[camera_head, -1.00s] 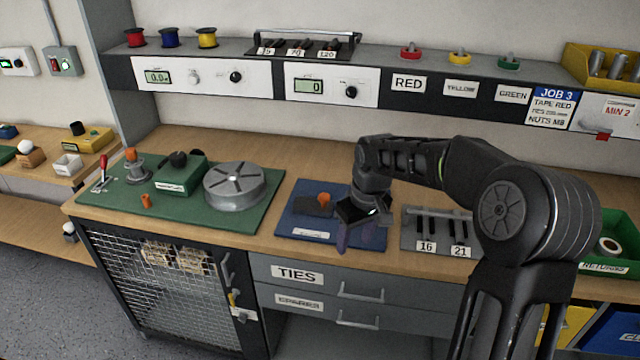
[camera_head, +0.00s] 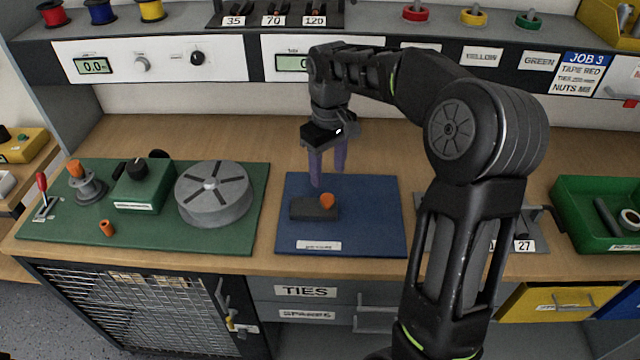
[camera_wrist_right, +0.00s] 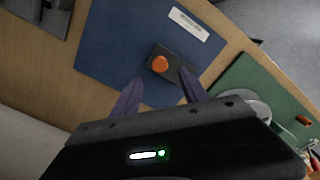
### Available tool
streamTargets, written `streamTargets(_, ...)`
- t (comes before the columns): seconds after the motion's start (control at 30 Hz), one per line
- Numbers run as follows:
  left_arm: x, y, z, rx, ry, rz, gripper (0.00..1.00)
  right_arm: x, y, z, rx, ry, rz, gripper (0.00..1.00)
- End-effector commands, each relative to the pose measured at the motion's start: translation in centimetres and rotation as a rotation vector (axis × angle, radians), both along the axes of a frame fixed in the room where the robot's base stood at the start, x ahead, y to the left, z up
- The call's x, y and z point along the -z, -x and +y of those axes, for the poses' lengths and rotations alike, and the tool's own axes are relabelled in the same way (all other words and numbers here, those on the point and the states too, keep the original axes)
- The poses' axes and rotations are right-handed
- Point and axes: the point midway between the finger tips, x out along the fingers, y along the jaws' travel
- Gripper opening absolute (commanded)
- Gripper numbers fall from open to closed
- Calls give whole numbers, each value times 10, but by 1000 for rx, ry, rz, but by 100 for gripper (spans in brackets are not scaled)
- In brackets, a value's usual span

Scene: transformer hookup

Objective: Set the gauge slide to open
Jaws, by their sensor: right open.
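The gauge slide is a dark block (camera_head: 313,208) with an orange knob (camera_head: 327,201) on a blue mat (camera_head: 380,230) in the middle of the bench. The knob sits at the right end of the block in the head view. In the right wrist view, the orange knob (camera_wrist_right: 160,64) and the dark block (camera_wrist_right: 178,66) lie just beyond the fingertips. My right gripper (camera_head: 316,182) points down above the back edge of the block, open, its purple fingers apart and empty. The fingers also show in the right wrist view (camera_wrist_right: 160,85). My left gripper is out of view.
A green mat (camera_head: 240,238) with a grey round drum (camera_head: 213,195) and a green box (camera_head: 145,188) lies to the left. A grey rack (camera_head: 425,235) is partly hidden behind my right arm. A green bin (camera_head: 598,228) stands at the right. A shelf runs above.

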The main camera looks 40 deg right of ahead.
Motion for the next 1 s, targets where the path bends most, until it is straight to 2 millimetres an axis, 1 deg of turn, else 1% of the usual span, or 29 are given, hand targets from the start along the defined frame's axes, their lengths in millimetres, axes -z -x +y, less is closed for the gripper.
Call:
streamTargets(0.17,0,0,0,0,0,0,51,1,0,0,0,0,0,52)
streamTargets(0.27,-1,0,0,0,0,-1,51,5,0,0,0,0,1,52)
streamTargets(0.37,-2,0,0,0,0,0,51,13,0,0,0,-1,2,52)
streamTargets(0.6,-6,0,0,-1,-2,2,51,50,1,0,0,-1,3,52)
streamTargets(0.73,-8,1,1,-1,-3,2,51,67,0,0,1,0,3,52)
streamTargets(0.83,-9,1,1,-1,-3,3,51,75,0,0,1,0,2,52)
streamTargets(1.0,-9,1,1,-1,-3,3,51,79,0,0,1,1,-1,52)
